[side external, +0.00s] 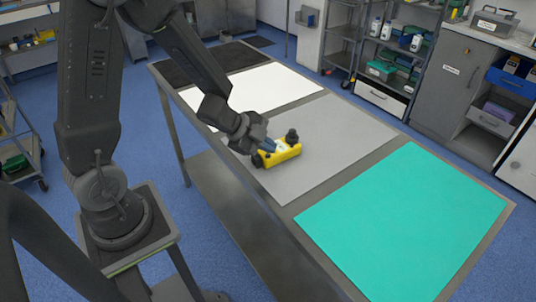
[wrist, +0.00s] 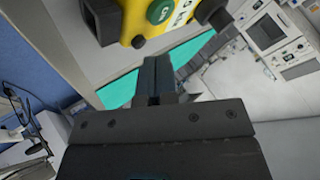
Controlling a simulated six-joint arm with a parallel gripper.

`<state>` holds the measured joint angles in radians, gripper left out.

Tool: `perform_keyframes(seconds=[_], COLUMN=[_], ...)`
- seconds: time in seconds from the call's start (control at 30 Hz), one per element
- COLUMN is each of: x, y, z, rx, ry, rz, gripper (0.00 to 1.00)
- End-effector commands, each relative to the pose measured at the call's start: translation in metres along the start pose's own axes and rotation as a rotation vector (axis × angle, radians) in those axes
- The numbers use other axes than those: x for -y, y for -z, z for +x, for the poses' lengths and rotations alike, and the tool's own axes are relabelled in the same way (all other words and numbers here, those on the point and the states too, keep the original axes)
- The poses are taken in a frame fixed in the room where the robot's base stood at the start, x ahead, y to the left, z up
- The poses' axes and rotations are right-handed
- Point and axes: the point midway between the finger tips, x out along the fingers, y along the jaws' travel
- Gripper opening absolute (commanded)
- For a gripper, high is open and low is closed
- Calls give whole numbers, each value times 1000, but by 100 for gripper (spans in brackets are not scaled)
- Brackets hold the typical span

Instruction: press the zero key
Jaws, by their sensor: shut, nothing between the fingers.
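A yellow device (side external: 289,152) with black ends and a black knob lies on the grey mat of the table. In the wrist view the device (wrist: 132,24) fills the top edge and is cut off. A round green button (wrist: 160,11) shows on it, beside white parts with dark marks (wrist: 184,12) that are too small to read. I cannot tell which one is the zero key. My gripper (side external: 266,145) is shut and empty, close over the left part of the device. Its fingertips (wrist: 157,62) show just below the device in the wrist view; I cannot tell whether they touch it.
The table carries a grey mat (side external: 335,140), a teal mat (side external: 410,225), a white mat (side external: 262,88) and a black mat (side external: 200,64). The mats look clear apart from the device. Shelves and cabinets (side external: 450,85) stand behind the table.

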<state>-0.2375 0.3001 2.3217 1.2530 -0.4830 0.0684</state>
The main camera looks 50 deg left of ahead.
Motion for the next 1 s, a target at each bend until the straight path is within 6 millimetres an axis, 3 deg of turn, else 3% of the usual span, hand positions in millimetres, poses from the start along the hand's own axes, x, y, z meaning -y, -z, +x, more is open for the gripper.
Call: perform_keyframes(seconds=[1.0], x=[-5], y=[-5], z=[6], rx=[0], ry=[-1], rz=[-1], gripper=[0])
